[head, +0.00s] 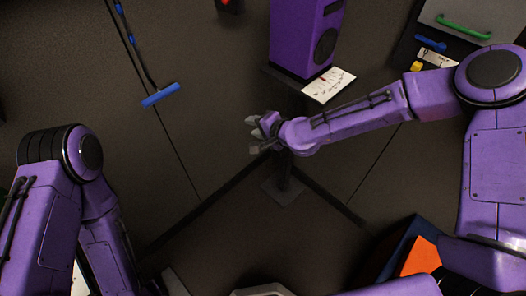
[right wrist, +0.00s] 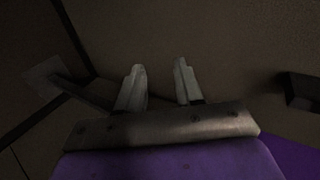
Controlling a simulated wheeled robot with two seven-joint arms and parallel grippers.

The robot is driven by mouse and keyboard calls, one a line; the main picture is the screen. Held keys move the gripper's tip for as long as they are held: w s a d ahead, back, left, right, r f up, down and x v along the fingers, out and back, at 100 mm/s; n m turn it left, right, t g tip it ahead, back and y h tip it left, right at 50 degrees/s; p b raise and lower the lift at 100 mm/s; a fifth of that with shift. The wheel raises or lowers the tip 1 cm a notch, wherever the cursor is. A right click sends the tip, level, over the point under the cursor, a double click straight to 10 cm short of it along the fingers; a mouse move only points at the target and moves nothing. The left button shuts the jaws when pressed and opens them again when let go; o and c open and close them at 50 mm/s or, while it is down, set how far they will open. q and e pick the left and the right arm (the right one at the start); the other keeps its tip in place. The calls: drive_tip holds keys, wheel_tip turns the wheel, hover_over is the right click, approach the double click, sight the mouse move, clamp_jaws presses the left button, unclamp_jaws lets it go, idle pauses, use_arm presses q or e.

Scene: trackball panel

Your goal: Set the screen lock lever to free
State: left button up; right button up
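I cannot make out for certain which part is the screen lock lever. At the upper right of the head view, a blue handle (head: 430,43) and a small yellow piece (head: 416,66) sit by a white label card (head: 438,57), whose writing is too small to read. My right gripper (head: 252,134) is in mid-picture, well to the left of these and apart from everything. In the right wrist view its two fingers (right wrist: 160,66) stand apart with nothing between them. My left arm shows at the lower left, but its gripper is not in view.
A purple cabinet (head: 295,38) stands at the top middle with a white card (head: 328,84) beside it. A grey panel with a green handle (head: 463,27) is at the upper right. A blue bar (head: 160,94) is at the upper left. An orange-and-blue box (head: 419,256) is at the lower right.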

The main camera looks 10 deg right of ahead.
drive_tip(key=s+d+f+g, duration=0.1)
drive_tip(key=s+f, duration=0.4)
drive_tip(key=shift+f+h+p, duration=0.15)
drive_tip(key=shift+h+p, duration=0.15)
drive_tip(key=shift+h, duration=0.1)
drive_tip(key=shift+d, duration=0.1)
